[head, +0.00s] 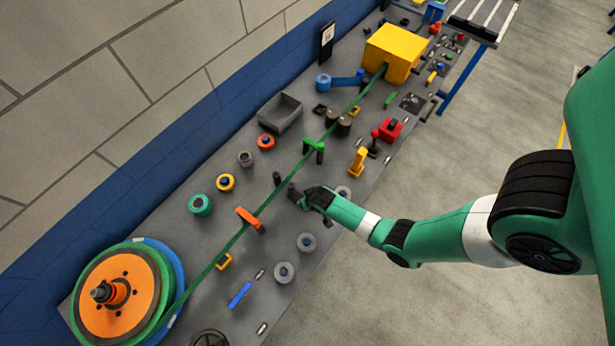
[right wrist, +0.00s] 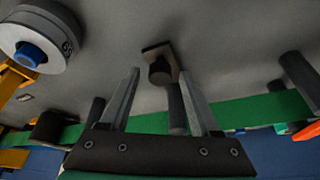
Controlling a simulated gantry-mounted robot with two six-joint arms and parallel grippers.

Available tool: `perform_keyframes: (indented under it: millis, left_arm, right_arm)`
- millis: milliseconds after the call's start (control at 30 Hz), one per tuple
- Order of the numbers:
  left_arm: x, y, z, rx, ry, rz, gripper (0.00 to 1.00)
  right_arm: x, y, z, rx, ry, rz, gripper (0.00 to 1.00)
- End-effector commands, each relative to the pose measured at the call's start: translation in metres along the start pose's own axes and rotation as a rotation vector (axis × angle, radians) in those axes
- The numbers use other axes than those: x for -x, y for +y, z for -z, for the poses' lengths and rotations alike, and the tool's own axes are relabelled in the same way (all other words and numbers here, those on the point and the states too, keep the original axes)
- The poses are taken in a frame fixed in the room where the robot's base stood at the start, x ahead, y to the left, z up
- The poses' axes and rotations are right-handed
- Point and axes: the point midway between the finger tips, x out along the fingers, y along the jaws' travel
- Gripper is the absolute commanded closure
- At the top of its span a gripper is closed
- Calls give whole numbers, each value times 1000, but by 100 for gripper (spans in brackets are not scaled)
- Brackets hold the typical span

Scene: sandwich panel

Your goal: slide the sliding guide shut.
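My right gripper (head: 302,194) reaches in from the right, low over the grey panel beside the green band (head: 278,192). In the right wrist view its two fingers (right wrist: 160,98) are open. A small dark knob on a brown-grey bracket (right wrist: 160,66) shows beyond and between the fingertips. A dark post (right wrist: 177,108) stands between the fingers, close to the right one; contact cannot be told. In the head view a dark post (head: 277,178) stands on the band's far side, across from the gripper. These dark parts may be the sliding guide; the gripper partly hides them. My left gripper is out of view.
An orange reel (head: 92,292) feeds the band to a yellow box (head: 392,52). An orange guide (head: 250,218) and a green guide (head: 315,150) stand along the band. Grey rollers (head: 306,242) sit near the front edge. A grey tray (head: 281,114) lies behind.

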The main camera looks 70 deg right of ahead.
Motion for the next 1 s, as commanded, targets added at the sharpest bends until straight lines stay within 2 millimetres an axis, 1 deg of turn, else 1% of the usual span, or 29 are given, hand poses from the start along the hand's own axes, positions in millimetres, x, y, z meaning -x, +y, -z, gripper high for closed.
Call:
perform_keyframes:
  millis: [33,167,200,267,300,333,1000]
  left_arm:
    - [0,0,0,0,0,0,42]
    - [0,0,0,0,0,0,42]
    - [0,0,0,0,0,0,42]
    - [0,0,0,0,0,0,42]
    - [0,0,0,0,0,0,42]
    - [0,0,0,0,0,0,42]
    - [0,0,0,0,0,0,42]
  right_arm:
    - [0,0,0,0,0,0,48]
    - [0,0,0,0,0,0,71]
    - [0,0,0,0,0,0,78]
    - [0,0,0,0,0,0,89]
    - [0,0,0,0,0,0,96]
    - [0,0,0,0,0,0,100]
    - [0,0,0,0,1,0,100]
